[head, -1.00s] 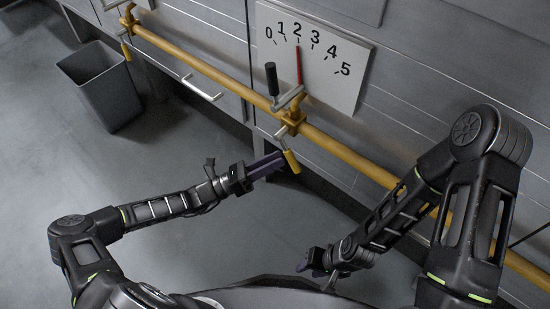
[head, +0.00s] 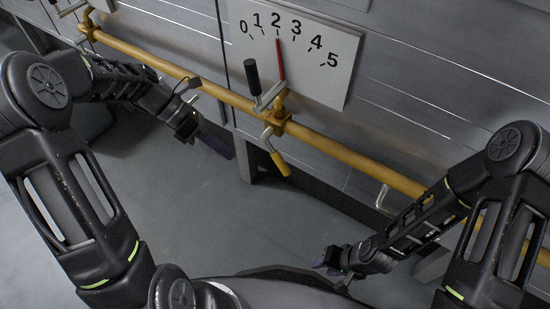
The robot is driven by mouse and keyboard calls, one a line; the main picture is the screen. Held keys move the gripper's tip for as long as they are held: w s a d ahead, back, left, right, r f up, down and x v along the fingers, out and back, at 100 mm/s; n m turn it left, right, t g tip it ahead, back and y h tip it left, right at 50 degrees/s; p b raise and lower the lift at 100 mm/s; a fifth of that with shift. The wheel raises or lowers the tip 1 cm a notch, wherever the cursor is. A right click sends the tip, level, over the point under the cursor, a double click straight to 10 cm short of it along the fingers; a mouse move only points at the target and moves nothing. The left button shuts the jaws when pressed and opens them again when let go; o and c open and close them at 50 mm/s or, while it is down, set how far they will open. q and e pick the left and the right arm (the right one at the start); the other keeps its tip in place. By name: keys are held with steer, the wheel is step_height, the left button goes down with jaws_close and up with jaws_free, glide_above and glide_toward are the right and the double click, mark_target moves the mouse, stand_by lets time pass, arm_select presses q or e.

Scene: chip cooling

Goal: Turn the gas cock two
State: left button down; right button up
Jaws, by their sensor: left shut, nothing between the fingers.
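The gas cock (head: 270,98) sits on the yellow pipe, with a black-handled lever (head: 252,76) standing up and a yellow-handled lever (head: 279,163) hanging below. Behind it a white dial plate (head: 335,75) is marked 0 to 5, and its red needle (head: 281,59) points close to 2. My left gripper (head: 219,142) is shut and empty, left of the yellow-handled lever and apart from it. My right gripper (head: 327,263) is low at the lower middle, away from the cock; its fingers are too small and dark to read.
The yellow pipe (head: 350,156) runs diagonally along the grey panelled wall (head: 440,75). A second yellow fitting (head: 86,22) is at the upper left. A pale handle (head: 383,199) shows below the pipe at right. The grey floor (head: 215,215) in the middle is clear.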

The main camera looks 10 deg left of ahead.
mark_target(277, 152)
arm_select(q)
steer(key=shift+a+r, duration=0.1)
steer(key=shift+r, duration=0.1)
steer(key=shift+f, duration=0.1)
steer(key=w+d+f+b, duration=0.2)
steer(key=d+f+b, duration=0.2)
steer(key=d, duration=0.6)
steer(key=shift+f+b, duration=0.35)
steer(key=shift+f, duration=0.45)
steer(key=shift+s, duration=0.1)
